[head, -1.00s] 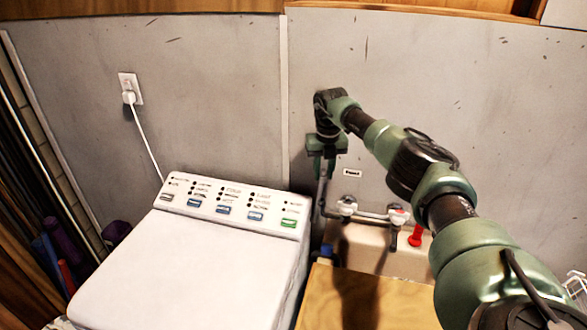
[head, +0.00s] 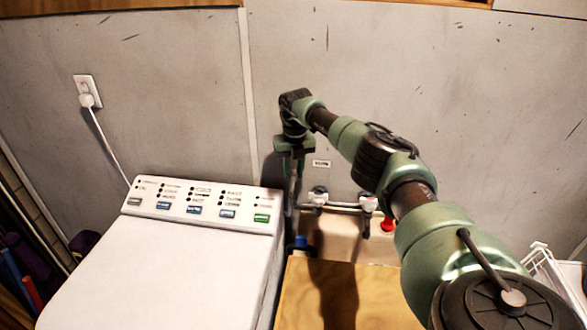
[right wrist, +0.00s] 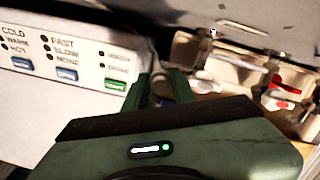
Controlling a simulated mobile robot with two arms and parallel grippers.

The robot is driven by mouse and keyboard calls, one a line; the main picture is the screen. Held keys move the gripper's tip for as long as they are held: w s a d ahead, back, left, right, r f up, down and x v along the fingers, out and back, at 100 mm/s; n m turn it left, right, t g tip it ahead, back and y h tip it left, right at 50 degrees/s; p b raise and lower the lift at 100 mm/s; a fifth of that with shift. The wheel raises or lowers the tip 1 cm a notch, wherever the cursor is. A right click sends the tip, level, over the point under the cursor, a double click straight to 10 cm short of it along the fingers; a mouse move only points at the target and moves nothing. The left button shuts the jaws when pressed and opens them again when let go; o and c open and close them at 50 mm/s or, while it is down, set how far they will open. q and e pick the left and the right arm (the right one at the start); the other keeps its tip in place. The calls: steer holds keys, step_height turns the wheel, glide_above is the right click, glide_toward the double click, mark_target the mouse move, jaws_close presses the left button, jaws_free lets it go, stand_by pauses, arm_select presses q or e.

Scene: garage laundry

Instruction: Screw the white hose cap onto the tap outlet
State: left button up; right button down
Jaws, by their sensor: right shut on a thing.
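My right gripper (head: 292,185) points down in front of the wall, just left of the taps and behind the washer's right end. In the right wrist view its two green fingers (right wrist: 162,90) are shut around a small greyish piece, mostly hidden, which looks like the hose cap. The left tap (head: 318,195) is pale, on a pipe above a beige sink, a little right of my gripper. The right tap (head: 369,202) has a red mark. I cannot make out the tap outlet or whether the cap touches it. My left gripper is not in view.
The white washer (head: 160,270) fills the left, with its button panel (head: 200,205) beside my gripper. A wooden board (head: 345,295) lies in front of the beige sink (head: 335,238). A red item (head: 388,224) sits by the right tap. A white rack (head: 545,270) stands at the right.

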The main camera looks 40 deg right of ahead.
mark_target(294, 192)
steer(key=shift+f+b, duration=1.5)
steer(key=shift+f, duration=1.45)
steer(key=shift+f, duration=0.25)
steer(key=shift+r, duration=0.1)
steer(key=shift+r+m+p, duration=0.2)
steer(key=shift+m+p, duration=0.55)
steer(key=shift+m, duration=0.25)
steer(key=shift+m+p, duration=0.35)
steer(key=shift+m, duration=0.35)
steer(key=shift+f+m+h, duration=0.15)
steer(key=shift+m+h, duration=0.15)
steer(key=shift+m, duration=0.4)
steer(key=shift+f+m, duration=0.1)
steer(key=shift+m, duration=0.4)
